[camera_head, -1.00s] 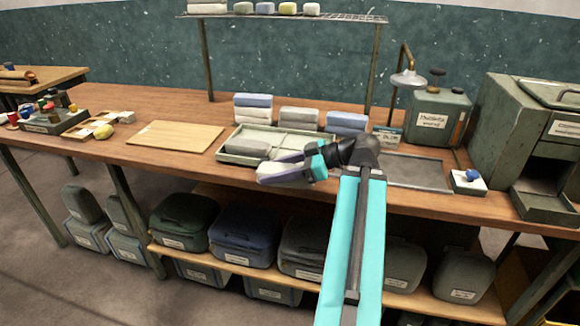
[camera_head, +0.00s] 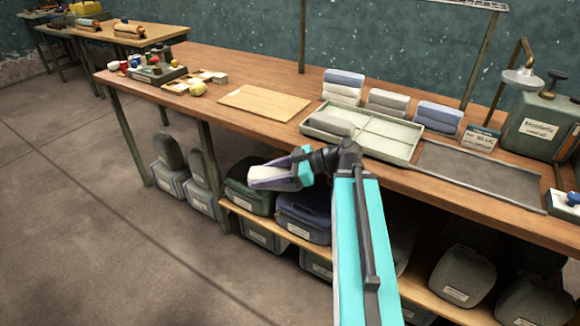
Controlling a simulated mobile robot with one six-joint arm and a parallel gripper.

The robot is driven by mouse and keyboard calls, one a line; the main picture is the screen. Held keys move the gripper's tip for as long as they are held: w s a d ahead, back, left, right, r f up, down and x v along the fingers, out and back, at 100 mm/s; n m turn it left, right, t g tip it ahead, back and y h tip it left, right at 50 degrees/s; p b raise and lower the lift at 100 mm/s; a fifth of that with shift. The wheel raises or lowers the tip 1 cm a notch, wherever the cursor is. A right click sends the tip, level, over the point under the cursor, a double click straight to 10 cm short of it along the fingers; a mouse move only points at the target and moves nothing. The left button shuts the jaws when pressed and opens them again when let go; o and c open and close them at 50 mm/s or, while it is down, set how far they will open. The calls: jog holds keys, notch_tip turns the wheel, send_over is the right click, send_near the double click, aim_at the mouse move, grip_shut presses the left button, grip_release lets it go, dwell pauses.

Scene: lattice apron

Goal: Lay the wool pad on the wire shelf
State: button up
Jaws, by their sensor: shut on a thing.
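My gripper (camera_head: 262,180) is shut on a pale, off-white pad (camera_head: 277,174), which looks like the wool pad. The fingers cover part of it. Gripper and pad appear in front of the bench's front edge, left of and below the divided tray in the picture. The wire shelf (camera_head: 480,4) shows only as a strip at the top right edge. Its upper surface and most of its load are out of view.
The pale divided tray (camera_head: 405,150) holds a grey pad (camera_head: 328,122). Folded stacks (camera_head: 343,86) stand behind it. A wooden board (camera_head: 264,103) lies to the left, a dark tray (camera_head: 480,178) to the right. Bags (camera_head: 303,215) fill the lower shelf. The floor at left is clear.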

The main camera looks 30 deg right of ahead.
jog(key=d+f+x, duration=0.1)
jog(key=x, duration=0.9)
jog(key=shift+w+a+f+m+t+h, duration=0.25)
jog(key=shift+w+f+m+t+h, duration=0.05)
jog(key=shift+w+f+m+h, duration=0.15)
jog(key=shift+a+r, duration=0.1)
